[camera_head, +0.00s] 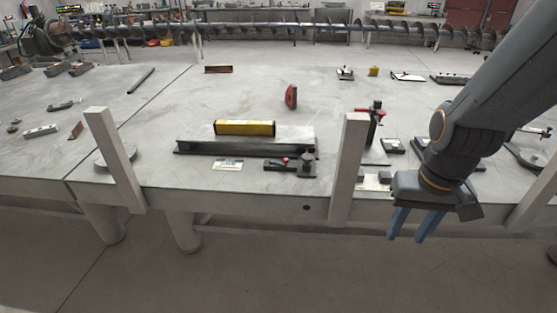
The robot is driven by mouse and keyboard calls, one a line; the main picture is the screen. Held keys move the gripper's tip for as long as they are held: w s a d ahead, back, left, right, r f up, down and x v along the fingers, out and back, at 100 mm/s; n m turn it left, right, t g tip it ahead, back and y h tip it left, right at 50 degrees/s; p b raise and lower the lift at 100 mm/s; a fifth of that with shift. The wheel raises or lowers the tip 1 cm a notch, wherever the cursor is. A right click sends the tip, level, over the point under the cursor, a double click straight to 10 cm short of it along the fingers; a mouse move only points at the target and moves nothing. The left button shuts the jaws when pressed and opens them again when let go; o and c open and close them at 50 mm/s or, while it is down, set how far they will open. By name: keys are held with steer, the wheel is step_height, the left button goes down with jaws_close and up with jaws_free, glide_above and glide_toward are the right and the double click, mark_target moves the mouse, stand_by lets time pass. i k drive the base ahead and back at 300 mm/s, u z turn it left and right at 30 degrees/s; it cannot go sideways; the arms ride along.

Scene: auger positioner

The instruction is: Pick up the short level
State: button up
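A short yellow level (245,128) with dark ends lies flat on top of a dark steel beam (190,147) on the grey table, left of the picture's middle. My gripper (412,238) hangs at the right, in front of the table's front edge, with its blue fingers pointing down. The fingers are apart and nothing shows between them. My gripper is well to the right of the level and not touching it.
Two pale upright posts (348,170) (115,160) stand at the table's front edge; one is between my gripper and the level. A black clamp with a red knob (285,163) lies before the beam. A red piece (291,96) stands behind. A red-handled tool (375,120) stands right.

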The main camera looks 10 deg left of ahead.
mark_target(232, 127)
steer(key=u, duration=0.05)
steer(key=k, duration=0.45)
steer(key=u, duration=1.1)
steer(key=i, duration=2.1)
steer(key=z, duration=0.6)
